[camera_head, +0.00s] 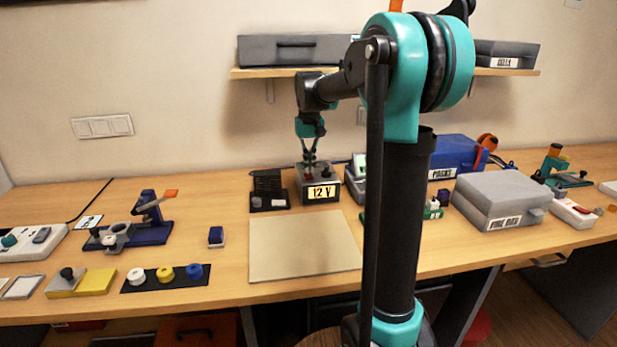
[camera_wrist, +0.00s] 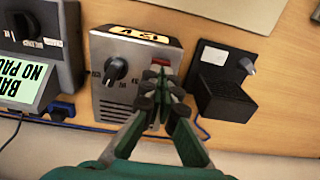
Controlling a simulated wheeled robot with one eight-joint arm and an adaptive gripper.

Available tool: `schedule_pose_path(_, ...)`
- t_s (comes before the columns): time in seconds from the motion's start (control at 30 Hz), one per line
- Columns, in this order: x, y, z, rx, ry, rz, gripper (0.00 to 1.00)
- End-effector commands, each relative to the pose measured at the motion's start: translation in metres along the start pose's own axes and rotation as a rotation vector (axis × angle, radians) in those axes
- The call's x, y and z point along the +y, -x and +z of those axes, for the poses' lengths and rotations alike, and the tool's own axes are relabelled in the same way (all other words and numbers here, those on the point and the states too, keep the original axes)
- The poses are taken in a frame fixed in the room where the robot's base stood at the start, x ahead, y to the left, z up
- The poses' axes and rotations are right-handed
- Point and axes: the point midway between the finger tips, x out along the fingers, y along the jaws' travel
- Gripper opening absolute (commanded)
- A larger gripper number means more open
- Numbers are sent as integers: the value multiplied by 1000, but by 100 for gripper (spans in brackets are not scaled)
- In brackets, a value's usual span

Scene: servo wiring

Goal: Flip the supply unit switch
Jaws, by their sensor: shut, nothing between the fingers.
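The supply unit (camera_head: 319,188) is a grey metal box with a yellow "12 V" label, standing toward the back of the bench. In the wrist view the supply unit (camera_wrist: 112,95) shows a dark knob (camera_wrist: 115,68) and, beside it, a red switch (camera_wrist: 157,69) partly hidden by my fingers. My gripper (camera_head: 310,163) points down over the top of the unit. In the wrist view my gripper (camera_wrist: 166,78) is shut and empty, its fingertips at or just above the red switch. I cannot tell whether they touch it or which way the switch is set.
A black device (camera_wrist: 222,90) stands close beside the unit, and a grey box with a dial (camera_wrist: 35,35) is on the other side. A blue cable (camera_wrist: 90,128) runs behind. A pale mat (camera_head: 300,246) lies bare in front. A shelf (camera_head: 260,73) hangs above.

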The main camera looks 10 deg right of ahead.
Motion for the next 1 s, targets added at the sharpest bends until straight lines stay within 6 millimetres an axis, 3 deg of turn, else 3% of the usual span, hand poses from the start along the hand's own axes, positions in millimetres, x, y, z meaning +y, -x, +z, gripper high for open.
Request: schedule_pose_path(1.0, 0, -8, 0, 0, 0, 0, 0)
